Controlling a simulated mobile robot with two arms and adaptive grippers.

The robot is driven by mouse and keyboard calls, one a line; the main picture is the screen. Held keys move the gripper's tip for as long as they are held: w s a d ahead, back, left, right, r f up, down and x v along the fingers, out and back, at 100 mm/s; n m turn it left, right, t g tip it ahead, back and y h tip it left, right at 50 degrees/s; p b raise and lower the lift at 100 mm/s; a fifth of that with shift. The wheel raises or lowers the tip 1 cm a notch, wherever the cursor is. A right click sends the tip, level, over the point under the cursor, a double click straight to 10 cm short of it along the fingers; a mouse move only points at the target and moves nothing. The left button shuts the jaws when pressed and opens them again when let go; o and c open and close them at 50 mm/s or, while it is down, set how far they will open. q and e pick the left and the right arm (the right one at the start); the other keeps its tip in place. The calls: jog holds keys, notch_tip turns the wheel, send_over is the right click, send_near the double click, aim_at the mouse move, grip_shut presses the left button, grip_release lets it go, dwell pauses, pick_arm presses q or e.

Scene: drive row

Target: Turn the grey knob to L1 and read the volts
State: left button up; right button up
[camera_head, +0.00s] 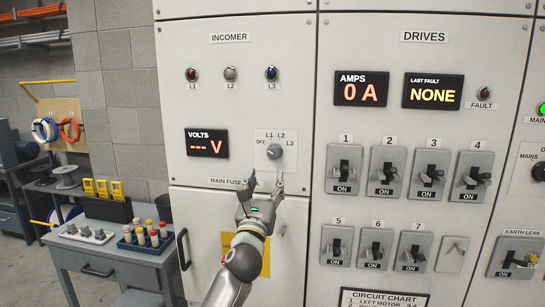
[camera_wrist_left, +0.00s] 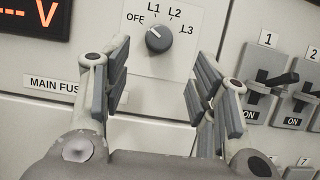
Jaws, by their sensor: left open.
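The grey knob (camera_head: 275,151) sits on a white plate marked OFF, L1, L2 and L3 on the INCOMER panel. It also shows in the left wrist view (camera_wrist_left: 159,38), where its white mark points up and left, towards OFF. The volts display (camera_head: 207,143) shows dashes and a V; its right end shows in the left wrist view (camera_wrist_left: 36,17). My left gripper (camera_head: 265,180) is open and empty, just below the knob and apart from it. In the left wrist view its fingers (camera_wrist_left: 160,72) stand spread below the knob. My right gripper is not in view.
The MAIN FUSE label (camera_head: 225,181) and a yellow sheet (camera_head: 233,262) are near my left arm. Rows of drive switches (camera_head: 344,170) stand right of the knob. A bench (camera_head: 120,262) with a tray of bottles is at lower left.

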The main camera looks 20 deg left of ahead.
aim_at(273, 155)
pick_arm(q)
jog(key=p+x, duration=0.1)
jog(key=x, duration=0.9)
jog(key=shift+w+f, duration=0.1)
jog(key=shift+w, duration=0.05)
jog(key=c, duration=1)
jog(key=shift+m+h+p, duration=0.4)
jog(key=shift+m+p, duration=0.1)
jog(key=shift+p, duration=0.35)
jog(key=m+h+p, duration=0.1)
jog(key=m+p, duration=0.2)
jog(key=m+h+p, duration=0.2)
jog(key=m+p, duration=0.1)
jog(key=p, duration=0.1)
jog(key=shift+a+m, duration=0.2)
jog(key=shift+m, duration=0.2)
jog(key=shift+m+g+h+p, duration=0.3)
jog(key=shift+m+h+p, duration=0.7)
jog(key=shift+m+p, duration=0.6)
jog(key=shift+m, duration=0.3)
jog(key=o, duration=1)
